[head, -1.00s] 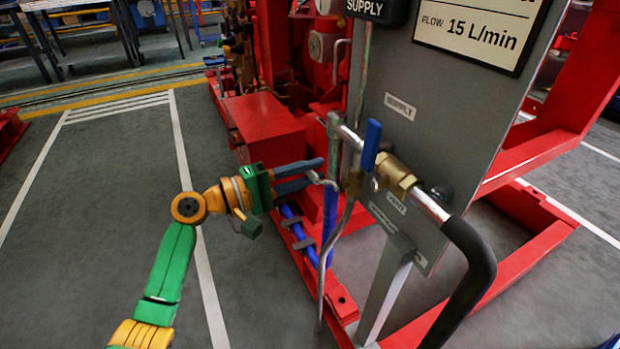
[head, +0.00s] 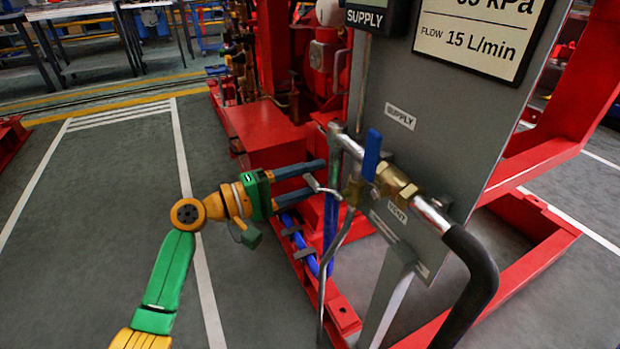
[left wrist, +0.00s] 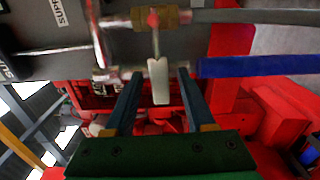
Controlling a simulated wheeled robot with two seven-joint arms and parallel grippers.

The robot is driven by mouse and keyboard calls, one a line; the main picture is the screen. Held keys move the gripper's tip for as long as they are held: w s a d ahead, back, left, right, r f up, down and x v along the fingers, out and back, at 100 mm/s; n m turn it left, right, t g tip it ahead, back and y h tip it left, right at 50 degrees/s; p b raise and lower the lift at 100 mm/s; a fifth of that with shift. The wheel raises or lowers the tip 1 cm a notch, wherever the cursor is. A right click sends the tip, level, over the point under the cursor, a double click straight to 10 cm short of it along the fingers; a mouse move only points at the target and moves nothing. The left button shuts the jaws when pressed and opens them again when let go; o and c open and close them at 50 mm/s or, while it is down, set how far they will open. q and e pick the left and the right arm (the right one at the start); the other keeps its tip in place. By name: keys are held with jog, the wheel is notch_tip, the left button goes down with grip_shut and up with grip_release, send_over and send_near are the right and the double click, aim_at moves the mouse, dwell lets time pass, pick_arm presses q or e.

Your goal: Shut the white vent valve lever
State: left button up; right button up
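The white vent valve lever (head: 321,187) sticks out to the left from the small valve beside the VENT label (head: 396,211) on the grey panel. In the left wrist view the white lever (left wrist: 158,80) lies between the fingers with clear gaps on both sides. My left gripper (head: 318,178) is open around the lever's end, its fingers pointing at the panel. It also shows in the left wrist view (left wrist: 160,98). I see no contact between fingers and lever. My right gripper is not in view.
A blue lever (head: 372,155) stands upright on the brass valve (head: 396,184) close to the vent lever. A metal pipe runs into a black hose (head: 478,270) at the right. The red frame (head: 335,305) and blue hoses lie below. Grey floor at the left is clear.

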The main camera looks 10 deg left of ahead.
pick_arm(q)
jog(key=v, duration=0.7)
jog(key=shift+p, duration=0.4)
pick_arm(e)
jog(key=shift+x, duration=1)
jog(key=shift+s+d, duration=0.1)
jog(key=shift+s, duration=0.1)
